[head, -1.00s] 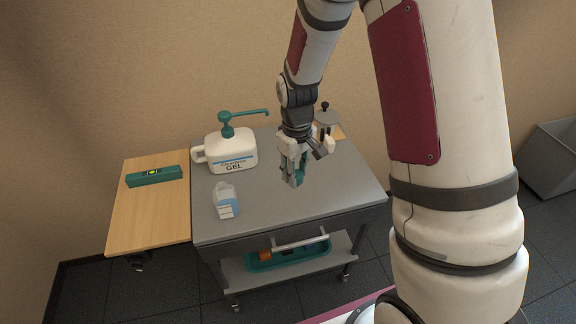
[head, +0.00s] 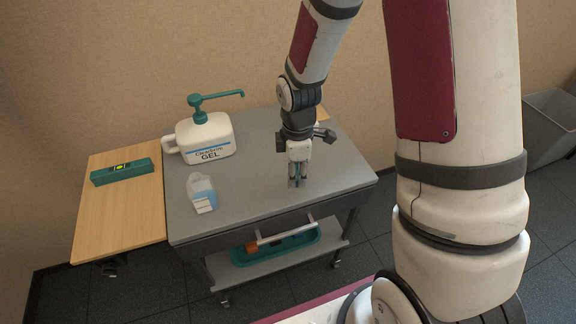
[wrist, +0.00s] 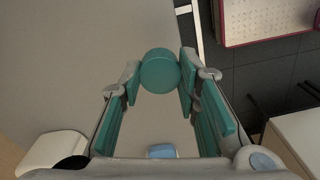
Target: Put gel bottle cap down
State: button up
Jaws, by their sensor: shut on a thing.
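The gel bottle cap, a round teal disc (wrist: 159,70), sits between my fingertips in the wrist view. My gripper (wrist: 160,78) is shut on it, one finger at either side. In the head view my gripper (head: 297,182) points down over the right half of the grey cart top (head: 250,190). The cap is not clear in that view, and I cannot tell whether it touches the top.
A large white gel pump bottle (head: 205,138) stands at the back left. A teal tray (head: 275,248) sits on the lower shelf. The middle of the top is clear.

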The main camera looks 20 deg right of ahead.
jog(key=w, duration=0.5)
jog(key=shift+w+d+f, duration=0.15)
jog(key=shift+w+f, duration=0.05)
jog(key=shift+f, duration=1.8)
jog(key=shift+f, duration=0.1)
jog(key=o, duration=0.8)
jog(key=shift+c, duration=0.2)
